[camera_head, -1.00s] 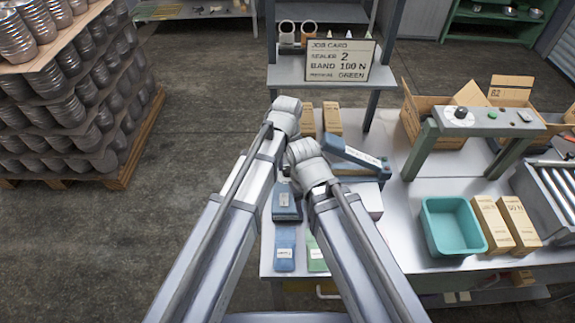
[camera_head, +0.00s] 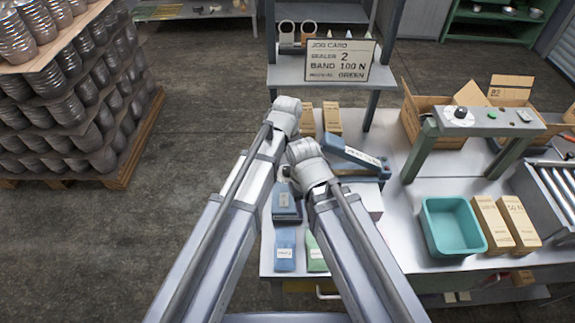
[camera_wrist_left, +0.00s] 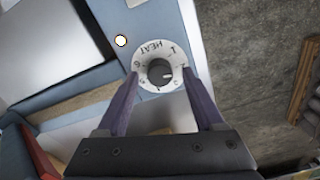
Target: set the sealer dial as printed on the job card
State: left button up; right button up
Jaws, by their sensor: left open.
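The job card (camera_head: 337,60) on the shelf reads SEALER 2, BAND 100 N and GREEN. The blue sealer (camera_head: 352,152) stands on the table under the shelf. In the left wrist view its dial (camera_wrist_left: 160,75) is a black knob on a white ring marked HEAT, seen upside down, with small numbers. The knob's white mark points right in that view; the number it meets is too small to read. My left gripper (camera_wrist_left: 160,88) is open, its fingers on either side of the dial, not closed on it. In the head view the dial and both grippers' fingertips are hidden; my right wrist (camera_head: 308,160) is beside the sealer.
A teal bin (camera_head: 452,226) and tan boxes (camera_head: 492,224) stand on the right of the table. Blue and green packets (camera_head: 284,250) lie at the front left.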

aim_at(288, 169)
pick_arm(q)
notch_tip(288, 169, up, 8)
jog(key=p, duration=0.8)
jog(key=shift+f, duration=0.1)
jog(key=shift+s+f, duration=0.1)
